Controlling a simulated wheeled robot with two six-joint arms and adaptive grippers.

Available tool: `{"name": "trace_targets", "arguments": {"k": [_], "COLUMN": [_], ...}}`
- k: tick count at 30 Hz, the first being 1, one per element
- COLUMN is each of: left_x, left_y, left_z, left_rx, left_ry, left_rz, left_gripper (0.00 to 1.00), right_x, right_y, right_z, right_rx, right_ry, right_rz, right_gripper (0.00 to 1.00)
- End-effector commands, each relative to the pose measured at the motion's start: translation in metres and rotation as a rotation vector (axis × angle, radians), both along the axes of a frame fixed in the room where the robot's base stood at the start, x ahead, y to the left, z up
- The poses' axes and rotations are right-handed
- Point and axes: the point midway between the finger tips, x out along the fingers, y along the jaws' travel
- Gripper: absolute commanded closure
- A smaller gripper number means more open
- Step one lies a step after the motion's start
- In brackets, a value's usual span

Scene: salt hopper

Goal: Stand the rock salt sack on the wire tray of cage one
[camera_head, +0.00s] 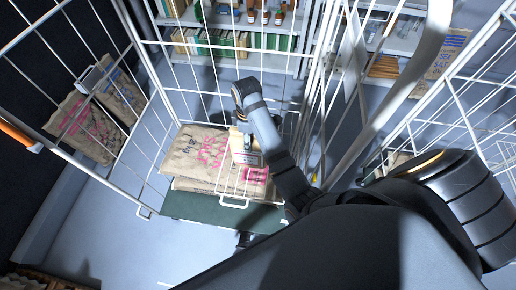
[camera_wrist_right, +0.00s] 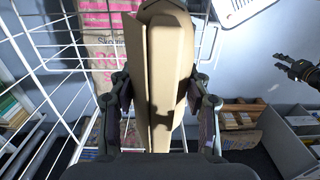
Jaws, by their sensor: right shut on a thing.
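My right gripper (camera_wrist_right: 160,112) is shut on a tan paper sack (camera_wrist_right: 170,60), which stands upright between its fingers. In the head view the held sack (camera_head: 240,142) is small and pale, with a white and red label at its lower end, partly hidden by my right wrist. It is above larger sacks with red print (camera_head: 198,153) lying flat in a white wire cage (camera_head: 170,100); I cannot tell whether it touches them. The label is too small to read. My left gripper (camera_wrist_right: 292,66) shows at the right of the wrist view, empty, its fingers apart.
Cage bars and an open wire door surround my right arm. More printed sacks (camera_head: 78,125) lean at the left. Shelves with books and bottles (camera_head: 215,40) stand behind. Another wire cage (camera_head: 470,90) is at the right. Grey floor (camera_head: 100,215) is clear at the lower left.

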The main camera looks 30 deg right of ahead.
Motion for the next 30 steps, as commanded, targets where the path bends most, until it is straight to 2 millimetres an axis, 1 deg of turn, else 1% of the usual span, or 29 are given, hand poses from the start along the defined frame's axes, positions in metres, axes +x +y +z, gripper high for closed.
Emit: {"name": "trace_targets", "arguments": {"k": [3,5,7,10,12,15,21,22,26,30], "left_x": [-0.012,-0.020,-0.028,-0.034,-0.034,-0.030,-0.005,-0.003,-0.006,-0.017], "left_y": [0.002,0.004,0.006,0.009,0.009,0.009,0.005,0.005,0.003,0.004], "left_z": [0.000,-0.001,-0.001,-0.001,-0.001,-0.001,0.001,0.001,0.001,0.000], "left_rx": [0.003,0.005,0.008,0.011,0.012,0.012,0.006,0.005,0.004,0.005], "left_ry": [0.017,0.028,0.041,0.051,0.051,0.043,0.006,0.004,0.008,0.023], "left_rz": [0.000,0.000,-0.001,-0.002,-0.002,-0.002,-0.002,-0.002,-0.001,-0.001], "left_gripper": [0.60,0.60,0.60,0.60,0.60,0.60,0.60,0.60,0.60,0.60], "right_x": [0.001,0.000,0.000,0.000,0.000,0.001,0.001,0.001,0.000,0.000], "right_y": [0.000,0.000,0.000,0.001,0.001,0.001,0.001,0.001,0.000,0.000], "right_z": [0.002,-0.002,-0.012,-0.031,-0.043,-0.055,-0.061,-0.063,-0.081,-0.096], "right_rx": [0.001,0.001,0.001,0.001,0.002,0.001,0.001,0.001,0.000,0.000], "right_ry": [-0.003,-0.002,-0.001,0.002,-0.001,-0.003,-0.006,-0.005,0.000,-0.004], "right_rz": [0.000,0.000,0.000,0.000,0.000,0.000,0.000,0.000,0.000,0.000], "right_gripper": [1.00,1.00,1.00,1.00,1.00,1.00,1.00,1.00,1.00,1.00]}}
